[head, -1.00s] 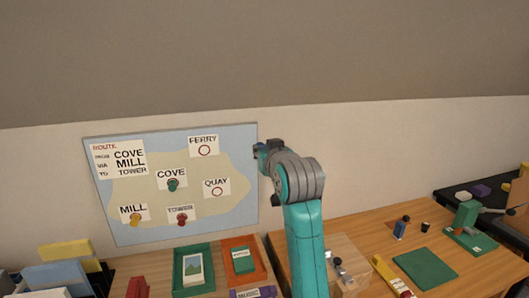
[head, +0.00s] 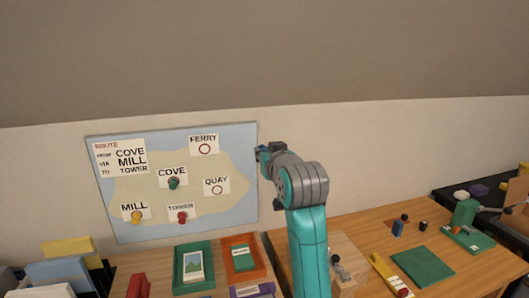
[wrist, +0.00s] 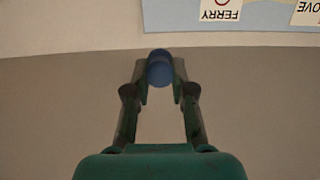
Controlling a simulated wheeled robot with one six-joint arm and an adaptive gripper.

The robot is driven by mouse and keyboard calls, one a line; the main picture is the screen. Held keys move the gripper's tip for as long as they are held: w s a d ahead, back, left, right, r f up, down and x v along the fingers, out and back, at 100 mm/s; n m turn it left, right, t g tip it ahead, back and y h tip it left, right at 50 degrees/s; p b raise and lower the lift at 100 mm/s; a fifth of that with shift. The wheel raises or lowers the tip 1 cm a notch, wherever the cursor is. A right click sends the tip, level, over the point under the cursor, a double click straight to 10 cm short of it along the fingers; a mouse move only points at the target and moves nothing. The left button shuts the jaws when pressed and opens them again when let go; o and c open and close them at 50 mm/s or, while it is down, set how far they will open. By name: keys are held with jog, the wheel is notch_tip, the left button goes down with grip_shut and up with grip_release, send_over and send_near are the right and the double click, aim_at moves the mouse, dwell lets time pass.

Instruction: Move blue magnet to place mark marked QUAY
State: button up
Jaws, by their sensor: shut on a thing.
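The blue magnet (wrist: 160,68) is held between the fingertips of my gripper (wrist: 160,80) in the wrist view. My gripper is shut on it, in front of plain wall and just off the map board's edge. In the head view my gripper (head: 262,155) is at the right edge of the map board (head: 240,140), and the magnet cannot be made out there. The QUAY mark (head: 216,189) is an empty red circle on a white label, to the left of and below my gripper.
A green magnet (head: 174,183) is at COVE, a yellow one (head: 138,214) at MILL and a red one (head: 182,217) at TOWER. The FERRY circle (head: 204,149) is empty. Trays (head: 207,282) and desk items stand below the board.

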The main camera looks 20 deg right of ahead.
jog(key=shift+s, duration=1.15)
